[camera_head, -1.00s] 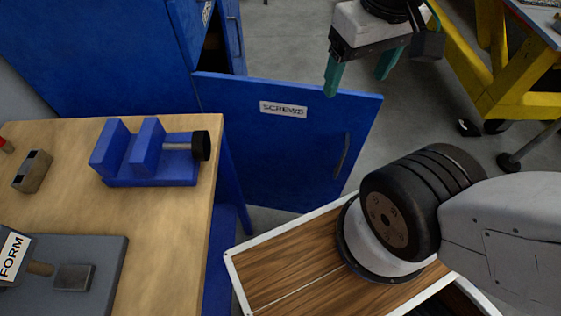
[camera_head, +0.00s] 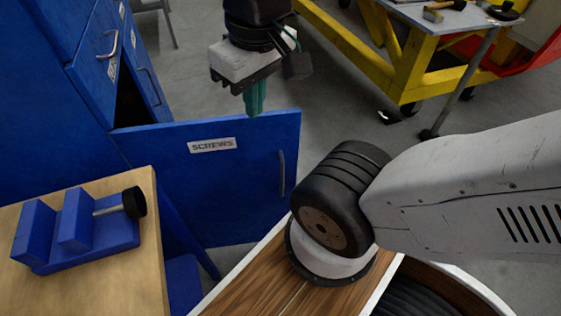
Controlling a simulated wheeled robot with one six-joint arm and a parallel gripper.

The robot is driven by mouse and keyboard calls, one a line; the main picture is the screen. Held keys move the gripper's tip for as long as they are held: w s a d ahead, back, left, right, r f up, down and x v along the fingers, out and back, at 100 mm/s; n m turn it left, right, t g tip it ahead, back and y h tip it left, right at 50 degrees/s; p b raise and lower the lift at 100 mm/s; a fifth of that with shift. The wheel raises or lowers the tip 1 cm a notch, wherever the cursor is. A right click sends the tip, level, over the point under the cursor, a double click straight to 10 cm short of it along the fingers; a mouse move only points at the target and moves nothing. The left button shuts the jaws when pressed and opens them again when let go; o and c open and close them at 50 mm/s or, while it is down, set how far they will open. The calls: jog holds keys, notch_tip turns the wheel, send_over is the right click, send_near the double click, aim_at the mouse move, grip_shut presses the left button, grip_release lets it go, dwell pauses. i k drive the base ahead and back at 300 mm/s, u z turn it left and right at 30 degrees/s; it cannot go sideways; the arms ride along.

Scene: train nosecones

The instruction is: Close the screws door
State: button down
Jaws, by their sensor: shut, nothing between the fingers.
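The screws door (camera_head: 225,185) is a blue panel with a white SCREWS label and a dark handle (camera_head: 282,172) near its right edge. It stands swung open from the blue cabinet (camera_head: 40,110), with a dark gap showing at its hinge side. My gripper (camera_head: 255,98) is above the door's top edge, right of the label. Its teal fingers are shut together and empty, pointing down. The fingertips appear close to the top edge; I cannot tell whether they touch it or are behind it.
A wooden workbench (camera_head: 110,275) with a blue vise (camera_head: 80,235) is at the lower left. A yellow-framed table (camera_head: 385,60) stands at the upper right. Bare grey floor (camera_head: 340,100) lies behind and right of the door. Other blue cabinet doors are at upper left.

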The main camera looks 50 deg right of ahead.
aim_at(231, 179)
jog(key=u, duration=0.45)
jog(key=k, duration=1.1)
jog(key=z, duration=0.75)
